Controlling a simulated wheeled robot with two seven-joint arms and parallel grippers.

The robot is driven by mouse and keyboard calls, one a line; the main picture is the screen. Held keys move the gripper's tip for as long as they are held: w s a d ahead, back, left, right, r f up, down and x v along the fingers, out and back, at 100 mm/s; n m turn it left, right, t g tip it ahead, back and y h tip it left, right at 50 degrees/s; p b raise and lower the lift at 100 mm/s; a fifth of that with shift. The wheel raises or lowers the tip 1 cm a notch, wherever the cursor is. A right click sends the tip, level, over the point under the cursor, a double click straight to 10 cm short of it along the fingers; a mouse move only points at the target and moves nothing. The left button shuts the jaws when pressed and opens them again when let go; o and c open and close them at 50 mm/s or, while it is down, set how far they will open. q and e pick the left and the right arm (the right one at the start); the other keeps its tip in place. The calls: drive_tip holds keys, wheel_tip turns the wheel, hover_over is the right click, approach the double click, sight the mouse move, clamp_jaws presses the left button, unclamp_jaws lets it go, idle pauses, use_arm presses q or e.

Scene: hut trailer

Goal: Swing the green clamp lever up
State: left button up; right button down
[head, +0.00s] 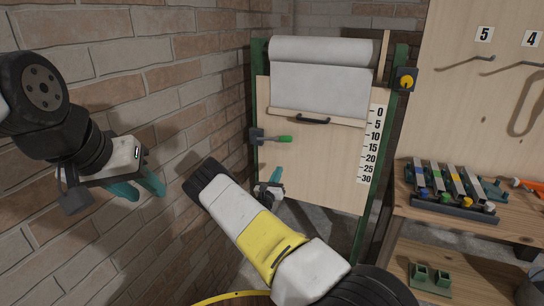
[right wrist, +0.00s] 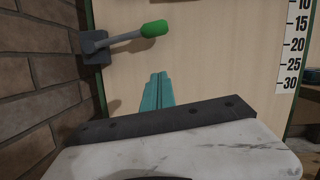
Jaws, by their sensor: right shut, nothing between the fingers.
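The green clamp lever (head: 284,139) sticks out to the right, about level, from a dark grey bracket (head: 257,136) at the left edge of the wooden board. In the right wrist view its green grip (right wrist: 155,29) is at the upper middle, on a grey rod from the bracket (right wrist: 95,46). My right gripper (head: 276,174) is below the lever in the head view, its teal fingers shut, empty and apart from the lever. The fingers also show in the right wrist view (right wrist: 157,92), below the grip. My left gripper (head: 140,188) hangs open and empty before the brick wall.
The board (head: 315,165) carries a paper roll (head: 325,50), a black handle (head: 313,120) and a number scale (head: 372,145). A yellow knob (head: 406,81) is on the right green post. A brick wall (head: 180,90) is close at left. A workbench (head: 470,228) stands at right.

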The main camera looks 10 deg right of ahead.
sight(272, 139)
drive_tip(key=w+d+r, duration=0.1)
drive_tip(key=w+r, duration=0.1)
drive_tip(key=w+d+r, duration=0.2)
drive_tip(key=w, duration=0.1)
drive_tip(key=w+d+r, duration=0.1)
drive_tip(key=w+r, duration=0.1)
drive_tip(key=w, duration=0.1)
drive_tip(key=shift+w+d+r, duration=0.1)
drive_tip(key=shift+d, duration=0.05)
drive_tip(key=shift+r, duration=0.15)
